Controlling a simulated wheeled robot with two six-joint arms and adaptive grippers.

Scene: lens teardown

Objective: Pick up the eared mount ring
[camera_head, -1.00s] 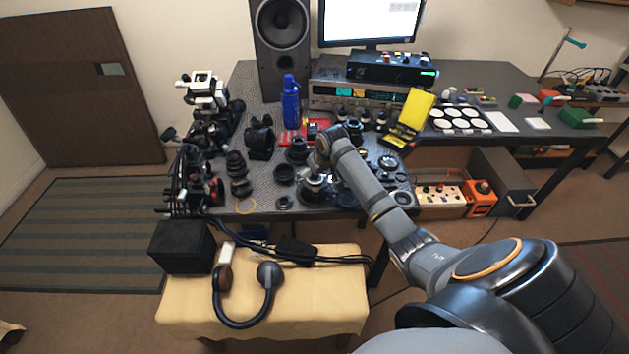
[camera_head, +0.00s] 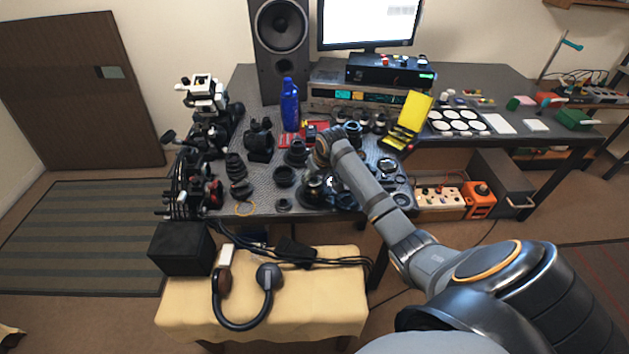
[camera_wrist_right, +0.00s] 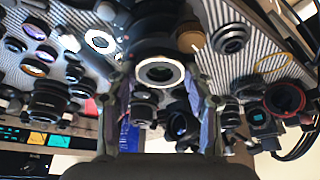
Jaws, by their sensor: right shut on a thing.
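My right arm reaches over the dark workbench, and my right gripper (camera_head: 316,188) is low among the lens parts near the bench's front edge. In the right wrist view the two fingers (camera_wrist_right: 160,80) stand either side of a dark round part with a bright metal ring face (camera_wrist_right: 160,71). The gripper is shut on this part, which looks like the mount ring. Its ears cannot be made out, and the arm hides much of it in the head view. I cannot tell whether it is clear of the bench. My left gripper is not in view.
Dark lens barrels (camera_head: 284,176) and other rings (camera_head: 401,199) crowd close around the gripper. A blue bottle (camera_head: 290,105) and a yellow open case (camera_head: 407,122) stand farther back. A yellow-covered stool (camera_head: 330,310) with headphones (camera_head: 243,318) is in front.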

